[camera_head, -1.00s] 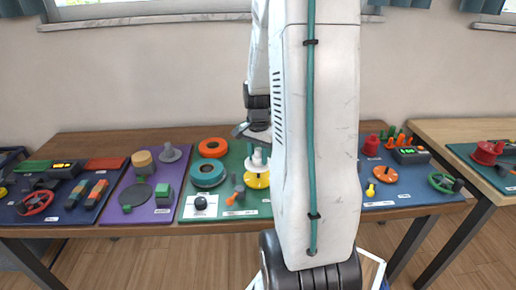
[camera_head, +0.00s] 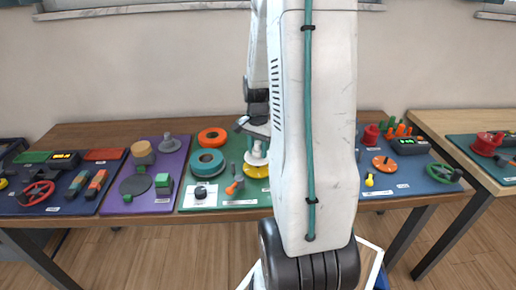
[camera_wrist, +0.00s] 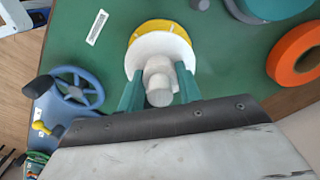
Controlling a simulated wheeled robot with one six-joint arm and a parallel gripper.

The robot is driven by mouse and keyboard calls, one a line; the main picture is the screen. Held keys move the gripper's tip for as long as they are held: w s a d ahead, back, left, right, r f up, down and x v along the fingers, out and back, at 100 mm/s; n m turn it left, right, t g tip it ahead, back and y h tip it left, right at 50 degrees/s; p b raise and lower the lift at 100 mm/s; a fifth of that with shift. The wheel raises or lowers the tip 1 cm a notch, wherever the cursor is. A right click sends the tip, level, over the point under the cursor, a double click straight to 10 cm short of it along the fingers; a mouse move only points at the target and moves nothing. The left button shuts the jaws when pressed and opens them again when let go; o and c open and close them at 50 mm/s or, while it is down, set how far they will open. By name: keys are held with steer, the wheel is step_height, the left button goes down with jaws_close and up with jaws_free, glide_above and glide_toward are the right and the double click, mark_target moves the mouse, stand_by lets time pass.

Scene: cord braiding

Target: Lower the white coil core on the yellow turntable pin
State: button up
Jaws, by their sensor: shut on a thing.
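The white coil core (camera_wrist: 158,68) has a round flange and a narrower hub. In the wrist view my gripper (camera_wrist: 160,92) has its teal fingers on both sides of the hub, shut on it. The yellow turntable (camera_wrist: 163,27) lies beyond the flange, which covers much of it. In the head view the core (camera_head: 256,156) is just above the yellow turntable (camera_head: 255,171), partly hidden by my arm. The pin is hidden under the core, and I cannot tell whether the core touches the turntable.
On the green mat (camera_head: 229,202) are a teal ring (camera_head: 206,155), an orange ring (camera_head: 212,134) and an orange-tipped tool (camera_head: 235,186). A blue handwheel (camera_wrist: 73,88) is left of my gripper in the wrist view. A purple mat (camera_head: 122,205) lies to the left.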

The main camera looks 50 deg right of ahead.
mark_target(258, 142)
steer(key=shift+f, duration=1.15)
steer(key=shift+f, duration=0.4)
steer(key=shift+f, duration=0.4)
steer(key=o, duration=1)
steer(key=shift+r, duration=4)
